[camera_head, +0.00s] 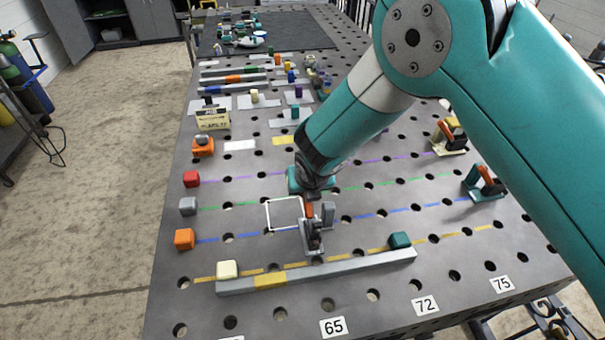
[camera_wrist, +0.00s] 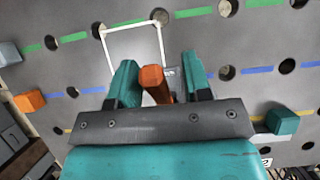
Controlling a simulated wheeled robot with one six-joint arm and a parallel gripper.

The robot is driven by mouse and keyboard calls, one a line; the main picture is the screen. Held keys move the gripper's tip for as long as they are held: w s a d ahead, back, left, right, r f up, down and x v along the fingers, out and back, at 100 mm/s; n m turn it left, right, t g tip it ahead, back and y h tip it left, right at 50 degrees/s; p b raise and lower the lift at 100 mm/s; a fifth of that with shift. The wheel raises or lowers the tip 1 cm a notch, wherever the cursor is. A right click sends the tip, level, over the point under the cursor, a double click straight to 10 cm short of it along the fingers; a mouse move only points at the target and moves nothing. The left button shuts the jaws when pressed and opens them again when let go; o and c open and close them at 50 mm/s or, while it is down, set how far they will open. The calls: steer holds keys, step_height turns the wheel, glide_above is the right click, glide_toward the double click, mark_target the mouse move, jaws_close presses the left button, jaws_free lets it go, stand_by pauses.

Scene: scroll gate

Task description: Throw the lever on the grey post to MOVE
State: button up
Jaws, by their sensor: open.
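The lever on the grey post has an orange handle (camera_wrist: 154,84), which stands between the two teal fingers of my gripper (camera_wrist: 160,72) in the wrist view. Gaps show on both sides of the handle, so the fingers are open around it without gripping it. In the head view the grey post (camera_head: 314,240) stands on the table near its front edge. My gripper (camera_head: 311,182) is directly over it and hides part of the handle. No MOVE marking can be read in either view.
A white square outline (camera_head: 284,214) lies left of the post. A grey bar (camera_head: 345,272) with a cream block (camera_head: 227,268) and a teal block (camera_head: 400,240) lies in front. Other orange levers stand on a teal mount (camera_head: 484,183) and a cream mount (camera_head: 449,138) at right.

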steer(key=b+v, duration=0.3)
steer(key=v, duration=1.2)
steer(key=shift+s+a+r, duration=0.25)
steer(key=shift+a+r, duration=0.1)
steer(key=shift+r, duration=0.05)
steer(key=s+d+r+m+g+y, duration=0.1)
steer(key=s+d+r+m+g, duration=0.1)
steer(key=s+d+m, duration=0.4)
steer(key=s+d+r+m+g, duration=0.1)
steer(key=s+d+r+m, duration=0.4)
steer(key=m, duration=1)
steer(key=s+d+r+m+g+y, duration=0.1)
steer(key=s+d+r+m+g, duration=0.1)
steer(key=s+d+m, duration=0.5)
steer(key=shift+s+d+r+m+g+y, duration=0.3)
steer(key=shift+s+r+m, duration=0.55)
steer(key=shift+m, duration=1.25)
steer(key=shift+f, duration=0.1)
